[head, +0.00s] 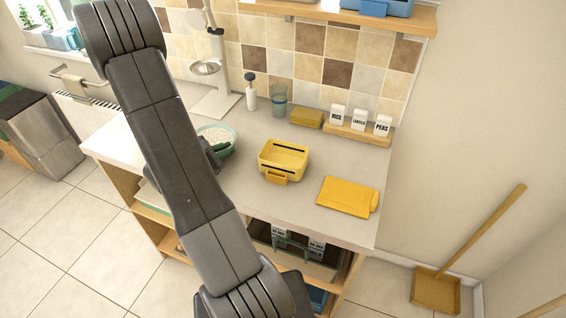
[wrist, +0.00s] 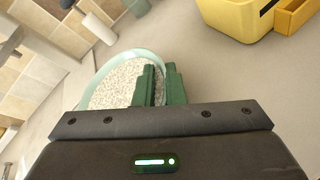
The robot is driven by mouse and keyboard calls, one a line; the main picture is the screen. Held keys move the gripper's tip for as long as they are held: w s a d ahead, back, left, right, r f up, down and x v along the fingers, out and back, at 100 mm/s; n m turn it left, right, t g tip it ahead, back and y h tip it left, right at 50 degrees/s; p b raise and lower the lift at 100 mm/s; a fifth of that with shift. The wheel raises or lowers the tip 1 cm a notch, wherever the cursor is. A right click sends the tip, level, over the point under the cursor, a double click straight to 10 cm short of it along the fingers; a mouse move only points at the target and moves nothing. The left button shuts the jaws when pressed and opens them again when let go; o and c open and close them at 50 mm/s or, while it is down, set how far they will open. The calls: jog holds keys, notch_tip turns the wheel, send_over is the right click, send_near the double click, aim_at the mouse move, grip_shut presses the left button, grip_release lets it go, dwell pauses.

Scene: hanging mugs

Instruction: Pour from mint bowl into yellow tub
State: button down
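The mint bowl (head: 232,130), filled with pale grains, is on the counter left of the yellow tub, partly hidden by my arm in the head view. In the wrist view the bowl (wrist: 95,80) is at the left, its rim running in between my fingers. My gripper (wrist: 160,82) has one green finger inside the bowl over the grains and one outside, close together on the rim. I cannot tell whether the bowl is lifted. The yellow tub (head: 284,160) stands on the counter to the right, and its corner shows in the wrist view (wrist: 232,18).
Behind are a soap bottle (head: 251,95), a glass (head: 279,98), a sponge (head: 307,118) and labelled canisters (head: 359,120) on a wooden stand. The counter around the tub is mostly clear.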

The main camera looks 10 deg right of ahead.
jog(key=shift+r, duration=0.15)
jog(key=shift+r+p, duration=1.15)
jog(key=shift+r, duration=1.25)
jog(key=c, duration=2.1)
grip_release()
grip_shut()
